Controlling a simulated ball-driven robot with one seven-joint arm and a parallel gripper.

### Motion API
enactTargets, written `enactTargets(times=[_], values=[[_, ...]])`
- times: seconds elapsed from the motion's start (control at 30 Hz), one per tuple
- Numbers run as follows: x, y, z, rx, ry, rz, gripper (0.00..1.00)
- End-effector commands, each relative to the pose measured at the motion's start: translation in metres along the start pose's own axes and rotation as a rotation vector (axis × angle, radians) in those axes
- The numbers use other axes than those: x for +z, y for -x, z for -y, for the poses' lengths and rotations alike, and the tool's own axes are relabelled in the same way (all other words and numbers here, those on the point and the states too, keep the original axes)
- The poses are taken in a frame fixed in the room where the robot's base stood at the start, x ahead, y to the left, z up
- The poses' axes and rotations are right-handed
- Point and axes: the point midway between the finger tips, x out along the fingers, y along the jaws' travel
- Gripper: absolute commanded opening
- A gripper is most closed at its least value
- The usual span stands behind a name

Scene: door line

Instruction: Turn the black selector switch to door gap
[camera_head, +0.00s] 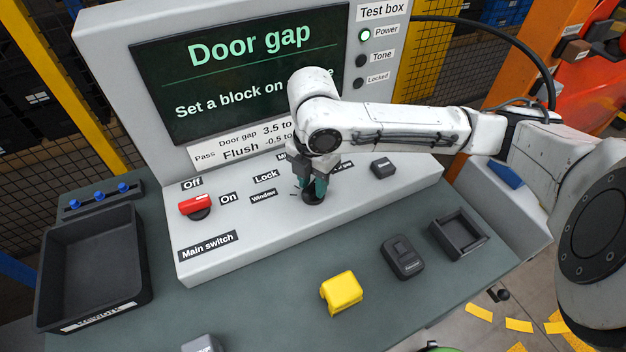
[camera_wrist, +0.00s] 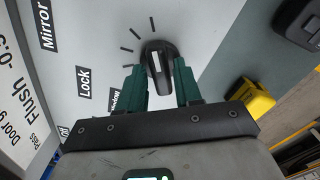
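The black selector switch (camera_head: 313,198) is on the sloped front of the grey test box, partly hidden by my gripper in the head view. In the wrist view the switch (camera_wrist: 157,58) is a dark round knob with a white pointer mark, with tick lines around it. My gripper (camera_head: 312,186) points down over it. In the wrist view its two green fingers (camera_wrist: 159,80) stand apart, one on each side of the knob, with no clear contact. The Lock (camera_head: 266,177) and Window (camera_head: 263,196) labels are readable; the label right of my gripper is partly covered.
The screen (camera_head: 240,70) reads "Door gap". The red main switch (camera_head: 196,206) is left of the selector. A yellow block (camera_head: 342,292), a dark grey block (camera_head: 403,257) and a small black tray (camera_head: 460,236) are on the bench in front. A black bin (camera_head: 94,214) stands at left.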

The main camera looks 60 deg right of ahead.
Motion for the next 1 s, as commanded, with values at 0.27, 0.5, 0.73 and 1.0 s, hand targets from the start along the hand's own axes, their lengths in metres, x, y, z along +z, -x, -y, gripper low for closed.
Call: enactTargets(times=[0.27, 0.5, 0.73, 1.0], values=[[0.0, 0.0, 0.0, -0.001, 0.002, -0.001, 0.47], [0.0, 0.012, -0.001, 0.002, 0.001, 0.0, 0.47], [0.0, 0.054, -0.001, 0.003, 0.003, 0.001, 0.47], [0.0, 0.097, -0.001, 0.0, 0.002, 0.0, 0.47]])
